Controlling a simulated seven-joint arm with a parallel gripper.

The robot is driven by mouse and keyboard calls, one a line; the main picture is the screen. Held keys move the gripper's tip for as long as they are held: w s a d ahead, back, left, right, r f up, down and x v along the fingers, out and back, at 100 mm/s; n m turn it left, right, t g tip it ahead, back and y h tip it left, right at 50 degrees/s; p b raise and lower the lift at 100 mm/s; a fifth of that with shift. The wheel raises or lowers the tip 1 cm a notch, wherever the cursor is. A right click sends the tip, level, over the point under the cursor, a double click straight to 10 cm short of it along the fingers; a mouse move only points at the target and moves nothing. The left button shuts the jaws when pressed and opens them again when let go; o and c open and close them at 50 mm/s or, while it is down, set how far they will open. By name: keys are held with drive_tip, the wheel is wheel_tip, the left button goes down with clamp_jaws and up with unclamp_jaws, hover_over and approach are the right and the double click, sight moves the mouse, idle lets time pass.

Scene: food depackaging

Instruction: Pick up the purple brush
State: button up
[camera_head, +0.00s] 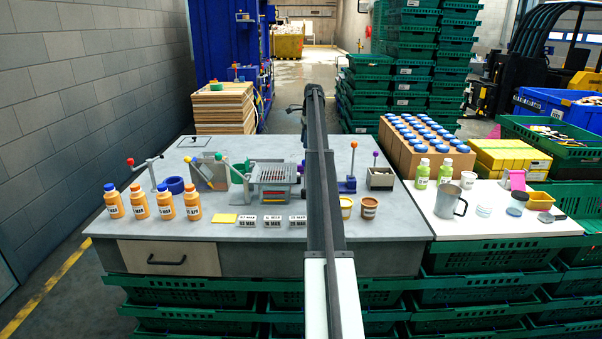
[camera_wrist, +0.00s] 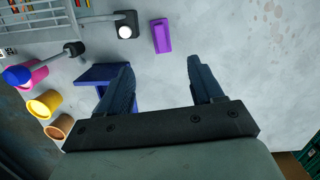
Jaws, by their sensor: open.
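In the wrist view, a small purple block-like object (camera_wrist: 161,36), which looks like the purple brush, lies on the grey tabletop. My gripper (camera_wrist: 160,72) is open and empty, its two dark fingers apart. The purple object lies just beyond the fingertips, roughly in line with the gap, and is not touched. In the head view my arm crosses the middle of the table, and I cannot make out the gripper's fingers or the brush there.
A blue stand (camera_wrist: 103,75) is partly behind the left finger. Pink, yellow (camera_wrist: 45,104) and brown (camera_wrist: 59,126) cups stand at the left. A metal rack (camera_wrist: 60,22) and a lever with a white knob (camera_wrist: 125,31) are near the brush. Tabletop to its right is clear.

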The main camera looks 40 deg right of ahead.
sight(301, 165)
drive_tip(key=f, duration=0.4)
drive_tip(key=w+a+f, duration=0.1)
drive_tip(key=f, duration=0.8)
drive_tip(key=shift+w+a+f, duration=0.2)
drive_tip(key=shift+f, duration=0.1)
drive_tip(key=shift+c, duration=0.4)
drive_tip(key=c, duration=1.1)
drive_tip(key=shift+o, duration=0.2)
drive_tip(key=shift+r, duration=0.15)
wheel_tip(301, 165, up, 10)
drive_tip(key=shift+f, duration=0.1)
